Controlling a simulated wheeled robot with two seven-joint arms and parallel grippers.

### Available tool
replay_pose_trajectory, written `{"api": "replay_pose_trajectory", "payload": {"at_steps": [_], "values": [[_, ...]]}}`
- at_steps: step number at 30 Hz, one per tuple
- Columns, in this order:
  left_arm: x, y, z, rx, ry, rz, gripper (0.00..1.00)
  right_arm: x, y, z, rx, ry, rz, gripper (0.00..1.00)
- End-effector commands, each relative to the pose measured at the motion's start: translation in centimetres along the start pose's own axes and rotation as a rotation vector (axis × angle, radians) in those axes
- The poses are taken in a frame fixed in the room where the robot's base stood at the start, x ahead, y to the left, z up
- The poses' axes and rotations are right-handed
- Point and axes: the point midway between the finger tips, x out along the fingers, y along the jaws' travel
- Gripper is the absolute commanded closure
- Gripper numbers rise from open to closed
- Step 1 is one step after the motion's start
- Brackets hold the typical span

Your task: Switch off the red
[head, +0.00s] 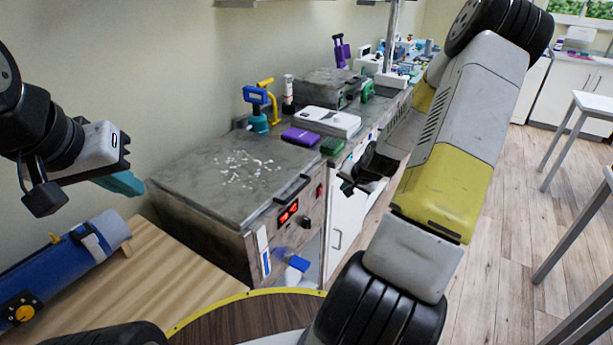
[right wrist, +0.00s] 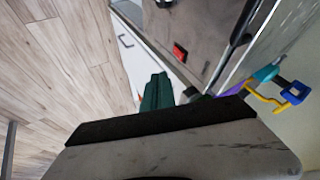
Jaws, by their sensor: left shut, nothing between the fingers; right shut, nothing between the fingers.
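A red switch (head: 319,191) sits on the front panel of a grey metal machine (head: 215,195), right of a lit red display (head: 288,212) and above a black knob (head: 306,222). The red switch also shows in the right wrist view (right wrist: 180,52), beyond my right gripper's green fingers (right wrist: 156,93), which are shut and empty and apart from it. In the head view my right gripper (head: 349,186) is right of the switch, its fingers partly hidden. My left gripper (head: 122,183) is shut and empty, left of the machine's top.
A black handle (head: 293,188) juts from the machine's front edge. A purple box (head: 300,137), a white device (head: 327,121) and a blue-and-yellow pump (head: 258,105) stand on the counter behind. A blue cylinder (head: 60,268) lies on the wooden bench at left.

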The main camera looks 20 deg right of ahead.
Motion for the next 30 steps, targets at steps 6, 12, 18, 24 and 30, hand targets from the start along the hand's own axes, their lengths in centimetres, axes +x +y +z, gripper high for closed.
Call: {"api": "replay_pose_trajectory", "payload": {"at_steps": [6,12,18,24,30], "values": [[0.0,0.0,0.0,0.0,0.0,0.0,1.0,0.5,0.5,0.0,0.019,0.007,-0.005,1.0],[0.0,0.0,0.0,0.0,0.0,0.0,1.0,0.5,0.4,0.0,0.018,0.006,-0.004,1.0],[0.0,0.0,0.0,0.0,0.0,0.0,1.0,2.0,0.4,0.0,0.018,0.004,-0.005,1.0],[0.0,0.0,0.0,0.0,0.0,0.0,1.0,5.9,0.3,0.2,0.017,0.001,-0.005,1.0],[0.0,0.0,0.0,0.0,0.0,0.0,1.0,10.2,0.3,0.0,0.017,0.004,-0.005,1.0]]}}
